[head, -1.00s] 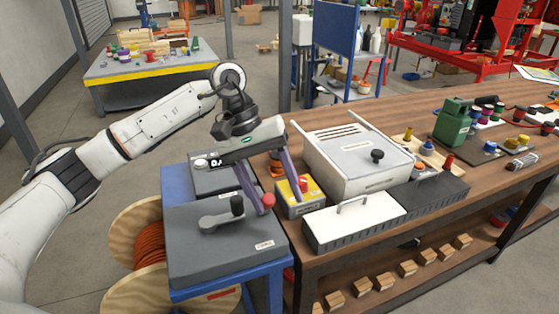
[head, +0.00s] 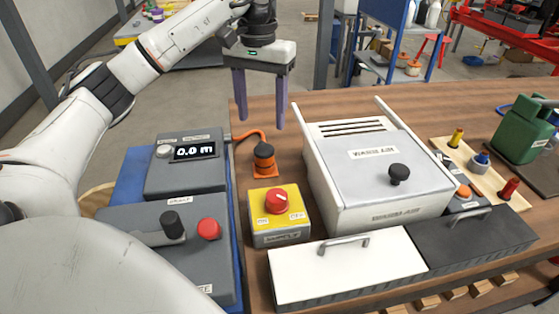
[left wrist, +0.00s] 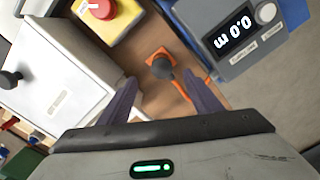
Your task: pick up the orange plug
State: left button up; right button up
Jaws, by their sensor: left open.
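The orange plug (head: 263,164) stands upright on the wooden bench, with a dark band and an orange cable running left to the grey display box. It also shows in the left wrist view (left wrist: 161,67), with a dark round top and orange base. My left gripper (head: 259,126) is open and empty, fingers pointing down above and behind the plug in the head view. In the left wrist view the plug lies just beyond the fingertips, between their lines (left wrist: 159,78). The fingers do not touch it. My right gripper is not in view.
A yellow box with a red knob (head: 279,202) stands in front of the plug. A white lidded case (head: 370,170) stands to the right. The grey display box (head: 185,170), reading 0.0 m, is to the left. Bare bench lies behind the plug.

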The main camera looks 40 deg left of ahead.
aim_at(264, 148)
pick_arm(q)
jog(key=f, duration=0.2)
jog(key=f+b, duration=0.1)
jog(key=f, duration=0.3)
jog(key=shift+w+f, duration=0.1)
jog(key=shift+w, duration=0.25)
jog(key=shift+w+a+f+b, duration=0.1)
jog(key=shift+a+f+b, duration=0.05)
jog(key=shift+f, duration=1.2)
jog(key=shift+w+a+f+b, duration=0.1)
jog(key=shift+a+f+b, duration=0.05)
jog(key=shift+f, duration=1.15)
jog(key=c, duration=1.3)
